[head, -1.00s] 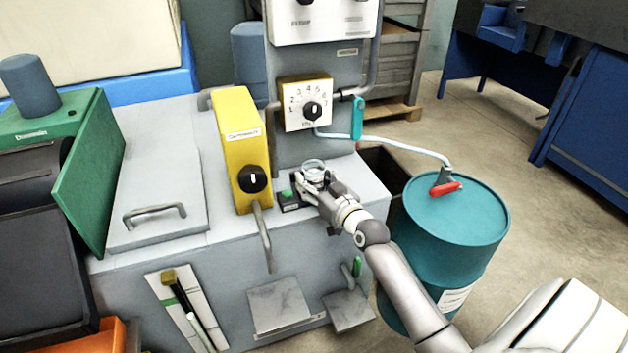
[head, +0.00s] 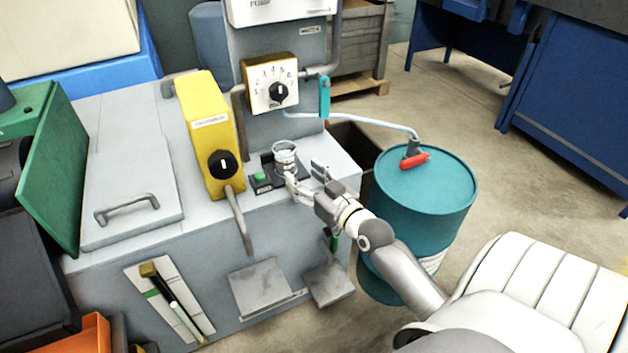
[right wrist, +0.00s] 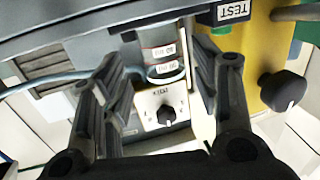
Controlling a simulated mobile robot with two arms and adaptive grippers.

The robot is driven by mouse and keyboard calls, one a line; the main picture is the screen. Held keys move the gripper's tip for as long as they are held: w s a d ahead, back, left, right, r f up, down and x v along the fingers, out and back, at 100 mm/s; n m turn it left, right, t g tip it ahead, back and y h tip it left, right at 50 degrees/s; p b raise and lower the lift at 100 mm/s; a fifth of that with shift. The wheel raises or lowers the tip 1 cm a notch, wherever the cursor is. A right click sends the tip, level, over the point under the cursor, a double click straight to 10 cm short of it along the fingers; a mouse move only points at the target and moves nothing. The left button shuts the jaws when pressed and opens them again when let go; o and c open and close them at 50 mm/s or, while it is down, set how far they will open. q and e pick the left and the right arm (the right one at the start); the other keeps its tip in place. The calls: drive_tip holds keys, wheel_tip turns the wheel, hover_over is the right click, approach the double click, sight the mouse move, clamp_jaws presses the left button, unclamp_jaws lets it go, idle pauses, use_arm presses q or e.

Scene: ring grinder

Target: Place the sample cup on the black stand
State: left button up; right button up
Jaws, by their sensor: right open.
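The sample cup (head: 284,152), a small clear cup, stands upright on the black stand (head: 263,183) on top of the grey machine. In the right wrist view the cup (right wrist: 165,66) shows red and white labels and sits in the gap between my fingers. My right gripper (head: 304,176) is open, just in front and to the right of the cup; it also shows in the right wrist view (right wrist: 166,78). The fingers seem apart from the cup. My left gripper is out of view.
A green button (head: 259,177) sits on the stand's left part. A yellow box with a black knob (head: 222,163) stands to its left. A white dial panel (head: 270,84) is behind. A teal drum (head: 420,215) stands right of the machine.

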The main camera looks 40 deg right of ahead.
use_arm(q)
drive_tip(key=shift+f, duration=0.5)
use_arm(e)
drive_tip(key=s+a+f+n+g, duration=0.1)
drive_tip(key=s+a+f+g, duration=0.6)
drive_tip(key=s+f, duration=0.5)
drive_tip(key=s+a+f+n+g, duration=0.1)
drive_tip(key=s+a+f+g, duration=0.6)
drive_tip(key=f, duration=1)
drive_tip(key=s+a, duration=0.3)
drive_tip(key=s, duration=0.2)
drive_tip(key=shift+s+g+y, duration=0.2)
drive_tip(key=shift+g+y, duration=0.1)
drive_tip(key=shift+y, duration=0.1)
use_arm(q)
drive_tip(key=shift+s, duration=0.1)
